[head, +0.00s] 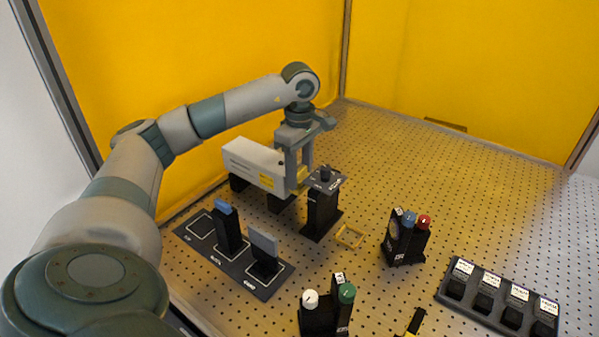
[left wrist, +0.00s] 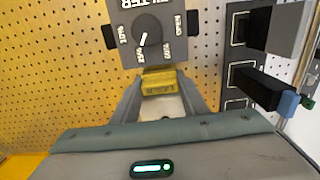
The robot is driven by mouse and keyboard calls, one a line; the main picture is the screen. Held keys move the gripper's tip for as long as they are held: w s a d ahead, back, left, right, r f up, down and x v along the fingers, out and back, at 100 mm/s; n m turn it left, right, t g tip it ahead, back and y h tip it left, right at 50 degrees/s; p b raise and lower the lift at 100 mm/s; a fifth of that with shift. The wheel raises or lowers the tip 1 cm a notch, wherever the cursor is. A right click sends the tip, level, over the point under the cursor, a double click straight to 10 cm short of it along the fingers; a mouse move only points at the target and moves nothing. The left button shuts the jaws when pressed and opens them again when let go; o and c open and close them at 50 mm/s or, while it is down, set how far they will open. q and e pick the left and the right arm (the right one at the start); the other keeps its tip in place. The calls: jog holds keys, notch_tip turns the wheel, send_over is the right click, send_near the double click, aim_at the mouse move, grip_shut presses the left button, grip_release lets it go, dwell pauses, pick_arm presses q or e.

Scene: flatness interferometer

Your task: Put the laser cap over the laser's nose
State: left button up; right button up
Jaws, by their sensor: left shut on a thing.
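The laser is a pale grey box (head: 252,163) on black feet near the back left, its front end pointing right. My left gripper (head: 297,185) reaches down at that front end and is shut on the yellow laser cap (head: 303,175). In the left wrist view the cap (left wrist: 159,83) sits between the two fingers, with a pale surface below it. The fingers hide the laser's nose, so I cannot tell whether the cap is around it or just in front of it. My right gripper is not in view.
A black post with a filter dial (head: 325,180) stands close to the right of the gripper. A dark tray (head: 262,284) with upright pieces lies in front of the laser. A flat yellow square outline (head: 350,236), knobbed mounts (head: 406,238) and a slotted rack (head: 499,300) are further right.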

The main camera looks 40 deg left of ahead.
pick_arm(q)
jog(key=shift+f+b, duration=0.3)
jog(key=shift+f, duration=0.05)
dwell(0.3)
jog(key=o, duration=0.9)
jog(key=shift+r, duration=0.15)
jog(key=shift+r+p, duration=2)
jog(key=shift+r, duration=1.35)
